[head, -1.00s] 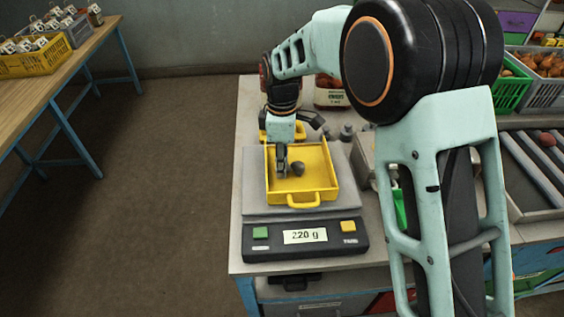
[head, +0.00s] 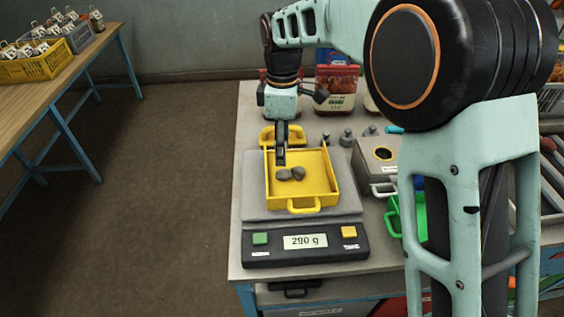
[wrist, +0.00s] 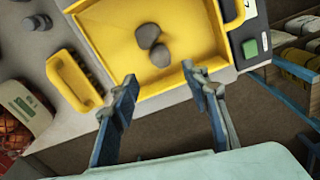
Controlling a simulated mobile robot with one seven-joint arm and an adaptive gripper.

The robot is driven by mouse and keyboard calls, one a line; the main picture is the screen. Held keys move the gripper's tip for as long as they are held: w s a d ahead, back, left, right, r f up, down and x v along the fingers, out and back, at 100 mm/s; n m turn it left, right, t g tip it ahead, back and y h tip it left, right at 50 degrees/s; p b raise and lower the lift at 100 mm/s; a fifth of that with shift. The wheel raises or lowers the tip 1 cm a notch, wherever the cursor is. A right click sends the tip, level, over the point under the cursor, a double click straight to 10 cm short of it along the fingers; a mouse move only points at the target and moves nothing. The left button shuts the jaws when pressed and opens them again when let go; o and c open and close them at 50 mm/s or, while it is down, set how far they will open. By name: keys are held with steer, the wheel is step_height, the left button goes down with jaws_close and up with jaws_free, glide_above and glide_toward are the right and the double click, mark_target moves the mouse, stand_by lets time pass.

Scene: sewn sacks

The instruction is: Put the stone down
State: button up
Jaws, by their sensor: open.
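Two grey stones lie side by side in the yellow tray (head: 320,184) on the scale (head: 304,245). The left stone (head: 283,175) and the right stone (head: 298,173) seem to touch; both also show in the wrist view, a rounder one (wrist: 148,36) and a second one (wrist: 160,56). My gripper (head: 281,163) is above the tray's left part, just over the left stone. In the wrist view its fingers (wrist: 160,84) are spread wide with nothing between them. The scale display (head: 306,241) reads 290 g.
Small grey weights (head: 346,137) stand behind the tray to the right. Bags (head: 337,88) stand at the back. Open floor lies left.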

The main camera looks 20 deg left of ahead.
steer(key=shift+r, duration=2.25)
